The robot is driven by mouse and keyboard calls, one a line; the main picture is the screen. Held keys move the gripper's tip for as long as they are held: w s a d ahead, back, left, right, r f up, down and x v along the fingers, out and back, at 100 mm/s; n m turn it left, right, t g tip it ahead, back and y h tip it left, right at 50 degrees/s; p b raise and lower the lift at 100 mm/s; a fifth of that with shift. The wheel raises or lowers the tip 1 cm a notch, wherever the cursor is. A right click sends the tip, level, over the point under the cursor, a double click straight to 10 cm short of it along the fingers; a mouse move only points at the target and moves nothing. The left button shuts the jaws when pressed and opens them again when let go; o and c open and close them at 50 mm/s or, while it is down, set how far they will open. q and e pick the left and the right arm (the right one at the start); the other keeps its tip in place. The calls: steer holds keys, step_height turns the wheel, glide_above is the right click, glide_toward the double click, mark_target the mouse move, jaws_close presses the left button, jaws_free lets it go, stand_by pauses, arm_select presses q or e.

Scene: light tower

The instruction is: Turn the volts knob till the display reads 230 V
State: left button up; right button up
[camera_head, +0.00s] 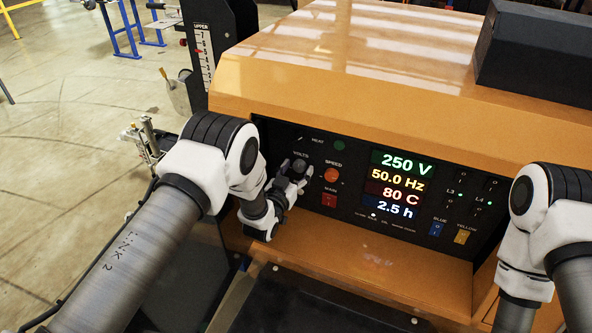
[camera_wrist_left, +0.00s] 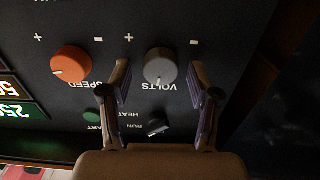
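The grey volts knob (camera_wrist_left: 160,67) sits on the black control panel, with a white pointer line on its face. My left gripper (camera_wrist_left: 161,75) is open in the left wrist view. Its two fingers stand on either side of the knob with a visible gap on each side. In the head view the left gripper (camera_head: 290,177) is at the panel's left part, beside the VOLTS label, and mostly hides the knob. The display (camera_head: 401,164) reads 250 V in green. My right arm shows at the right edge, but its gripper is out of view.
An orange speed knob (camera_wrist_left: 71,63) is beside the volts knob, and it also shows in the head view (camera_head: 331,175). A small black run knob (camera_wrist_left: 157,127) and a green start button (camera_wrist_left: 91,116) are close by. An orange ledge (camera_head: 370,270) projects below the panel.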

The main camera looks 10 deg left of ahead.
arm_select(q)
steer(key=shift+w, duration=0.1)
steer(key=s+a, duration=0.2)
steer(key=s, duration=0.9)
steer(key=shift+s+a, duration=0.15)
steer(key=shift+s, duration=0.25)
